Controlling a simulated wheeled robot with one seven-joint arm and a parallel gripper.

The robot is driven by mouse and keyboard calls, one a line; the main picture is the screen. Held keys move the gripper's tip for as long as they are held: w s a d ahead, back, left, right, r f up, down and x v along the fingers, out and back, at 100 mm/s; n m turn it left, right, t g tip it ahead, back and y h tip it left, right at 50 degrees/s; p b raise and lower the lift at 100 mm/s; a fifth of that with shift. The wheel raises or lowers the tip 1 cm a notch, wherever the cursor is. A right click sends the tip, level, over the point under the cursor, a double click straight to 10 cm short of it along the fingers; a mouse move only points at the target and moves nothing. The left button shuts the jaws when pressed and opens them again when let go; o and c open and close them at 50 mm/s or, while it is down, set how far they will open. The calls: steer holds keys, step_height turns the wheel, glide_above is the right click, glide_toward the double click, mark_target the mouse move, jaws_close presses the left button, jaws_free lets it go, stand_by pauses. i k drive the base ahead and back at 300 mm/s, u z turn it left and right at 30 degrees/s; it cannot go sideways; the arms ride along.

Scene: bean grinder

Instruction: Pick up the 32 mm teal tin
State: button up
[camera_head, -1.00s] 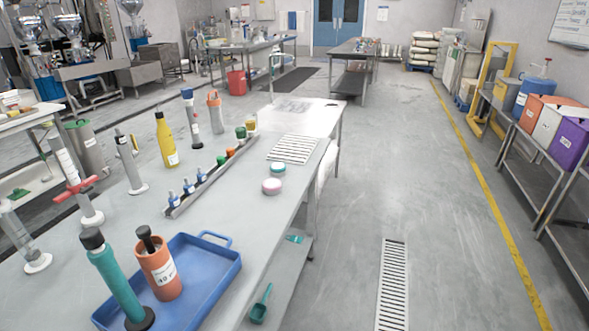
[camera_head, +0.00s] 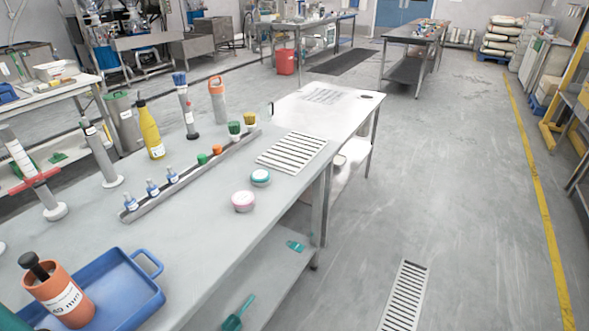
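My gripper is not in view.
A slatted white grate (camera_head: 292,152) lies just behind the teal tin. A rail of small bottles (camera_head: 188,175) runs to its left. A blue tray (camera_head: 112,288) with an orange canister (camera_head: 58,294) is at the front left. Open floor (camera_head: 440,190) lies right of the table.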

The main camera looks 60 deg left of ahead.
mark_target(260, 179)
steer(key=i, duration=1.95)
steer(key=u, duration=3.3)
steer(key=i, duration=1.05)
steer(key=z, duration=0.1)
